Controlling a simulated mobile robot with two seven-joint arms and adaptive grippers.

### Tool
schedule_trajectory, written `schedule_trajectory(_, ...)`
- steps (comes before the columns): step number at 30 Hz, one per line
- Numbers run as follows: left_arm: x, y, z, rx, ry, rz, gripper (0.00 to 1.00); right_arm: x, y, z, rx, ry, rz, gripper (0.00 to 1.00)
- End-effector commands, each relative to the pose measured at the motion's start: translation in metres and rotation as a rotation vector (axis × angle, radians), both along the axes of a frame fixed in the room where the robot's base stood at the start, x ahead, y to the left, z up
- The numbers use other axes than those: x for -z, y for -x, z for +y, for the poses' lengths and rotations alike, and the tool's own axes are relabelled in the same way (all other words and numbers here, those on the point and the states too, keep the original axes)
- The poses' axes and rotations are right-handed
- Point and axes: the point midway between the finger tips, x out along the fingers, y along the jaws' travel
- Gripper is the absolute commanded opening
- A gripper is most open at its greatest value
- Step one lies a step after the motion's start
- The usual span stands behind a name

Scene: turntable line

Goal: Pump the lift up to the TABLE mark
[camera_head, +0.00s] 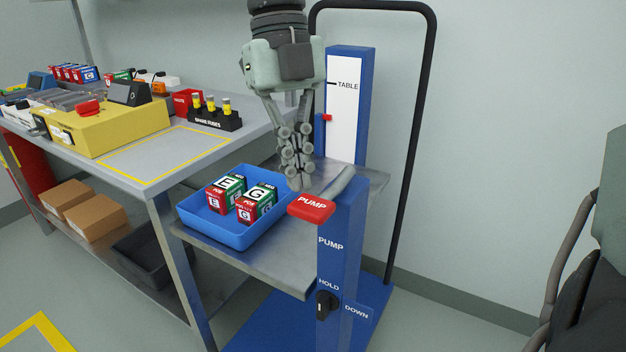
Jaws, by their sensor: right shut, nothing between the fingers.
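The lift has a blue mast with a white scale (345,120); its TABLE mark (333,84) is near the top. A red pointer (327,117) sits clearly below that mark. The lift's steel platform (285,273) carries a blue tray (222,232) with boxes marked E and G. My left gripper is not seen.
The black knob (326,304) lies between HOLD and DOWN labels, its white line roughly upright. The workbench (150,185) at left stands higher than the platform and has a yellow-outlined clear area. A black frame (408,150) rises behind the lift.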

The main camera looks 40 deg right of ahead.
Motion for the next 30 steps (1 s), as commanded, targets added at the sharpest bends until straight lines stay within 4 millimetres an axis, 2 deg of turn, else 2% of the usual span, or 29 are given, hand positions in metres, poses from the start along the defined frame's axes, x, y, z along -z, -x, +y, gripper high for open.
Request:
schedule_trajectory(5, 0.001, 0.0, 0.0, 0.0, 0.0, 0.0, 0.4, 0.0, 0.001, 0.0, 0.0, 0.001, 0.003, 0.0)
schedule_trajectory(8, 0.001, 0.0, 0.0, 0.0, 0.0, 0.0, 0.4, -0.009, -0.002, -0.001, 0.0, 0.002, 0.001, 0.0)
schedule_trajectory(21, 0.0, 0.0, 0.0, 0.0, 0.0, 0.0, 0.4, -0.094, -0.023, -0.004, 0.001, 0.0, -0.003, 0.0)
schedule_trajectory(25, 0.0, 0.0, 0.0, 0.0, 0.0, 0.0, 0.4, -0.108, -0.027, -0.005, 0.0, -0.001, -0.001, 0.0)
schedule_trajectory(30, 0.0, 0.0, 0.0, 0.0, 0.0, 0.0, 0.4, -0.116, -0.028, -0.005, 0.0, 0.0, 0.0, 0.0)
